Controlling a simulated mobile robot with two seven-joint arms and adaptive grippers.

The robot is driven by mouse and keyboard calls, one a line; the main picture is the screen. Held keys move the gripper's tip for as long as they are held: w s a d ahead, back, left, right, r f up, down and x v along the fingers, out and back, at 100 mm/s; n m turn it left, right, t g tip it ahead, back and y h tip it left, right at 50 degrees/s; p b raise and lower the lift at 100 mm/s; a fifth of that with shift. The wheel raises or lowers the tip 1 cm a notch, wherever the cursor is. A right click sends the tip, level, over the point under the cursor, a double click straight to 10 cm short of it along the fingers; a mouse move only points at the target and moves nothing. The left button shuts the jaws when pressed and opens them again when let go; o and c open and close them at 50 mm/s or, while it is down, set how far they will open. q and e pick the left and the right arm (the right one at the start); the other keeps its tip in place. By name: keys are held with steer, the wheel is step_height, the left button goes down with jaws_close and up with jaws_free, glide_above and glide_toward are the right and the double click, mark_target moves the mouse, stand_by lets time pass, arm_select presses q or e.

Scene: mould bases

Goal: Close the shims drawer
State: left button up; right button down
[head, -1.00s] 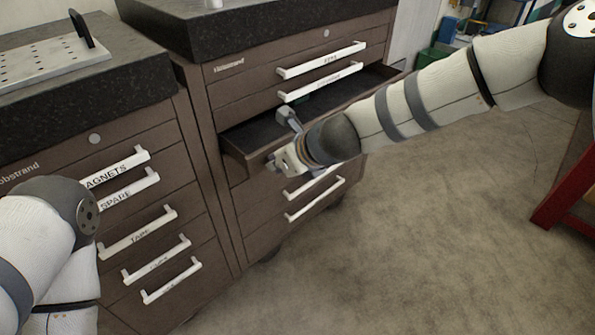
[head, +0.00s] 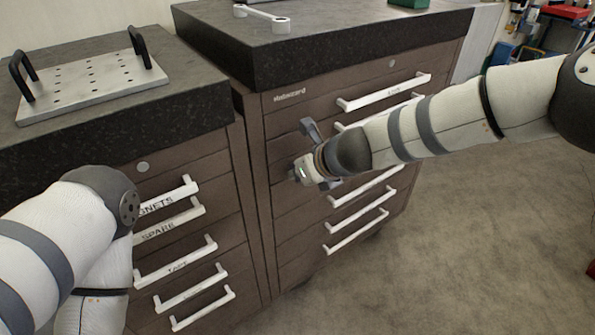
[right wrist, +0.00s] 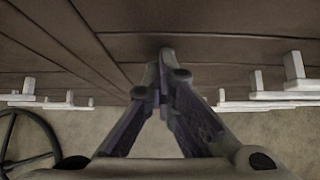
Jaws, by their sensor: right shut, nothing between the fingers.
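The shims drawer (head: 281,172) appears to be the brown front behind my right gripper in the right-hand cabinet. It now looks flush with the fronts around it. Its label and handle are hidden by my right arm and hand. My right gripper (head: 301,174) is at the left part of this front, shut and empty. In the right wrist view its fingertips (right wrist: 164,68) meet close against the brown cabinet face; I cannot tell whether they touch. My left arm shows at the lower left, but its gripper is out of view.
White handles (head: 358,212) project from the other drawers. The left cabinet (head: 215,172) has labelled drawers and a dark worktop carrying a perforated plate (head: 92,84) with black handles. A white link-shaped part (head: 262,14) lies on the right worktop. The floor (head: 470,230) at right is clear.

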steer(key=shift+r, duration=0.25)
steer(key=v, duration=1.2)
steer(key=s+d+f+n+g+h+p, duration=0.1)
steer(key=s+d+f+n+g+h, duration=0.1)
steer(key=s+d+f+n, duration=0.55)
steer(key=s+d+f+n+g+h+p, duration=0.15)
steer(key=s+f+n, duration=0.35)
steer(key=s+f, duration=0.65)
arm_select(q)
steer(key=w+r+t+p, duration=0.1)
steer(key=w+r, duration=0.3)
steer(key=shift+w+t, duration=0.15)
steer(key=shift+t, duration=0.15)
arm_select(e)
steer(key=s+d+f+n+g, duration=0.1)
steer(key=s+d+n+g, duration=0.1)
steer(key=s+n, duration=0.3)
steer(key=s+d+f+n+g+h, duration=0.1)
steer(key=s+d+n, duration=0.4)
steer(key=s, duration=0.7)
steer(key=s+d+f+n+g+h, duration=0.1)
steer(key=s+d+f+n+g, duration=0.1)
steer(key=s+n, duration=0.3)
steer(key=s+d+g, duration=0.1)
steer(key=s, duration=0.3)
steer(key=shift+s+d, duration=0.3)
steer(key=shift+s, duration=0.05)
